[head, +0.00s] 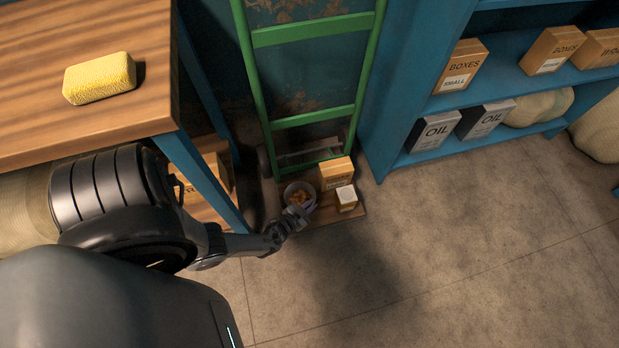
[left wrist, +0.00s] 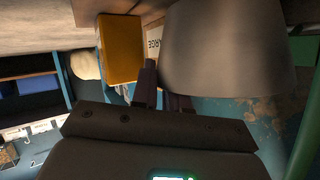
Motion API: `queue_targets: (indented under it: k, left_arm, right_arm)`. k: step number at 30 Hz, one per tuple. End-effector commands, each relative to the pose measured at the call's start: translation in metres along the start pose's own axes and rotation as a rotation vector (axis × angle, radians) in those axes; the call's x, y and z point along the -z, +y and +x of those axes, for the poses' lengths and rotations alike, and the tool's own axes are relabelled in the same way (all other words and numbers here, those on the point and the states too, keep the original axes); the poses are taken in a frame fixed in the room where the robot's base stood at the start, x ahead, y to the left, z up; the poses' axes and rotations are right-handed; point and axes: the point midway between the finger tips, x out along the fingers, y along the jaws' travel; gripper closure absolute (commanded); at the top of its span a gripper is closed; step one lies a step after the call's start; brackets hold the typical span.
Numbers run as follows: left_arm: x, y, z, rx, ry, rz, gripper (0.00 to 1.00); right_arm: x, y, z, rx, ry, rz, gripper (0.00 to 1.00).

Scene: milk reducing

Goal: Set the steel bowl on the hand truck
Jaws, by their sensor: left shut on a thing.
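The steel bowl (head: 299,193) is at the hand truck's wooden base plate (head: 355,211), on its left part, with orange-brown contents showing inside. The green hand truck (head: 313,119) stands against the wall. My left gripper (head: 302,213) is shut on the bowl's near rim. In the left wrist view the bowl (left wrist: 228,50) is a large grey shape beside my left gripper's fingers (left wrist: 152,82). I cannot tell whether the bowl's bottom touches the plate. My right gripper is in neither view.
Two boxes, a larger one (head: 336,173) and a smaller one (head: 346,198), stand right of the bowl on the plate. A wooden table (head: 60,35) with a yellow sponge (head: 99,78) is at left. A blue shelf (head: 398,105) stands at right. The floor in front is clear.

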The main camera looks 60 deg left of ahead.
Motion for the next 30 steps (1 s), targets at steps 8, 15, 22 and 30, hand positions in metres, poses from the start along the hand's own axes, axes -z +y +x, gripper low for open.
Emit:
queue_targets:
  k: [8,15,22,30]
  left_arm:
    - [-0.024,0.007,0.012,0.0,0.001,0.001,1.0]
    - [-0.023,0.006,0.011,0.001,0.001,0.001,1.0]
    - [-0.024,0.006,0.011,0.0,-0.001,0.001,0.6]
    - [-0.024,0.006,0.011,0.0,-0.001,0.001,0.6]
  right_arm:
    - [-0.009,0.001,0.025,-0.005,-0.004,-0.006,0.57]
    - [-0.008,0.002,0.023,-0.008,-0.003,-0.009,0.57]
    - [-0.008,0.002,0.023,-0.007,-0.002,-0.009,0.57]
    - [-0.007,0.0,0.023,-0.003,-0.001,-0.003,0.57]
